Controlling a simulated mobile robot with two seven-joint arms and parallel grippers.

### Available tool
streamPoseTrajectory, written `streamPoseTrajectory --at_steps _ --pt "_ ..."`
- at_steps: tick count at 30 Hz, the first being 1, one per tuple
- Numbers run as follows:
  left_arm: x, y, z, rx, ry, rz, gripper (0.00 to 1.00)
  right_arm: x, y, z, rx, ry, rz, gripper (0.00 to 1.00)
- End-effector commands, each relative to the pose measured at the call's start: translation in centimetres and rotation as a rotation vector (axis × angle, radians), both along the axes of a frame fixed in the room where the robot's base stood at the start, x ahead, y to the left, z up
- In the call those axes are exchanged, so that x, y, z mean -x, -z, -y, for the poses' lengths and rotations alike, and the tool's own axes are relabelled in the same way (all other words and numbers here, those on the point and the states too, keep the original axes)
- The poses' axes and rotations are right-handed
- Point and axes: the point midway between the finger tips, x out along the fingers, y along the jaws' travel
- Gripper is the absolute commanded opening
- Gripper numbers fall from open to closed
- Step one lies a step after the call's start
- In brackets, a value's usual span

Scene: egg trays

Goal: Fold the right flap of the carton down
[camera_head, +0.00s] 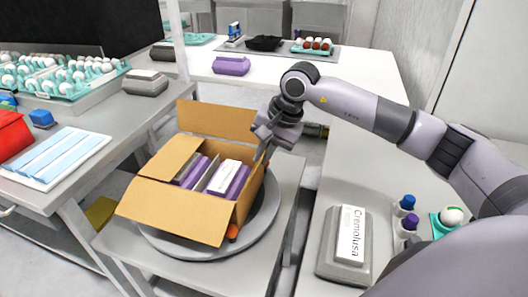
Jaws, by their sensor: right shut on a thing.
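The open brown carton (240,217) sits on a round grey turntable (262,235) and holds purple and white egg boxes (229,175). Its back flap (216,120) stands up. My left gripper is out of view.
A grey box labelled Cremolusa (326,262) and small bottles (408,203) stand on the right table. Egg trays (62,82) and blue-white strips (58,152) lie on the left table. A purple box (231,65) sits on the white table behind.

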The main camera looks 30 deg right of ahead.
Motion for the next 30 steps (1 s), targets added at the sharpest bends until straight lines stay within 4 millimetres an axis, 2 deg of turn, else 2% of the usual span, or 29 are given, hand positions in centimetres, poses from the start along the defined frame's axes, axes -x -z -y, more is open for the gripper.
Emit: streamPoseTrajectory --at_steps 8,19,30 --pt "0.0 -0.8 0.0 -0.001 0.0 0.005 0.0 -0.3 -0.4 -0.3 0.03 -0.001 -0.033 0.0" --pt "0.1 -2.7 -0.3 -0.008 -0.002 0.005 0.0 -1.7 -0.9 -1.5 0.188 -0.001 -0.208 0.0" --pt "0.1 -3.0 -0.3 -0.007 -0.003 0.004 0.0 -2.8 -0.7 -2.4 0.327 0.003 -0.362 0.0"
